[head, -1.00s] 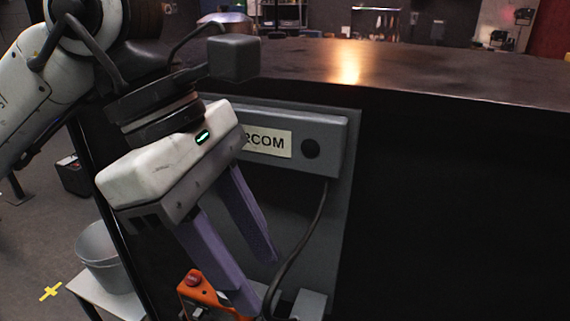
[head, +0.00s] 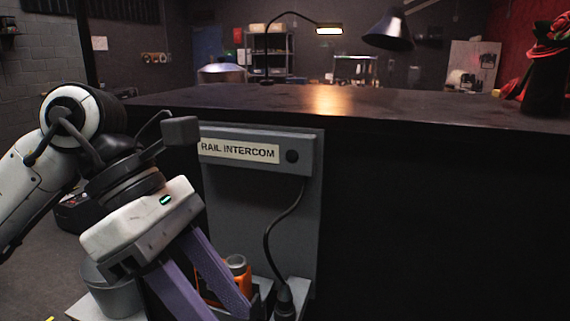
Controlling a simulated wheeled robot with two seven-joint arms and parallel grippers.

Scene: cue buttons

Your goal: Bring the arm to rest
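My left gripper (head: 222,309) hangs at the lower left, tilted, with its two purple fingers spread apart and nothing seen between them. The lower fingertip is cut off by the bottom edge of the picture. Behind the fingers is an orange device (head: 239,278) with a grey round top, partly hidden by them. I cannot tell whether the fingers touch it. A grey panel labelled "RAIL INTERCOM" (head: 240,151) is on the dark counter's front, just right of my gripper. My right gripper is out of view.
The dark counter (head: 420,108) fills the middle and right. A black cable (head: 269,240) runs from the intercom down to a plug. A grey bucket (head: 115,297) stands low at the left. A dark figure with red cloth (head: 545,75) stands on the counter at right.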

